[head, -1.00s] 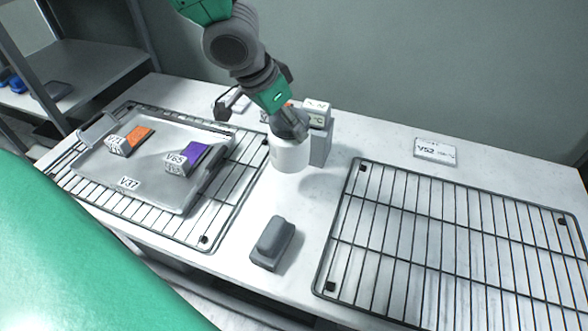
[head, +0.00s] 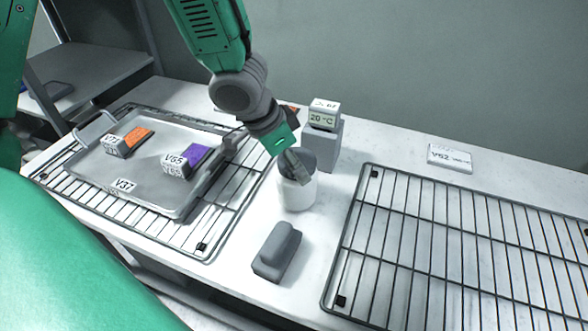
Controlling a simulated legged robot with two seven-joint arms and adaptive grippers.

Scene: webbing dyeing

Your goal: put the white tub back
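The white tub (head: 298,194) is near the middle of the head view, upright, between the two wire racks. My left gripper (head: 296,170) comes down from above, and its dark fingers are at the tub's top, apparently closed on its rim. The fingers and wrist hide part of the tub's opening. I cannot tell whether the tub's base touches the table. My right gripper is not in view.
A grey block (head: 276,252) lies in front of the tub. Behind it stands a grey stand with a 20 °C display (head: 323,119). The left rack holds a metal tray (head: 125,186) with orange- and purple-marked blocks. The right rack (head: 455,235) is empty. A white label plate (head: 450,158) lies behind it.

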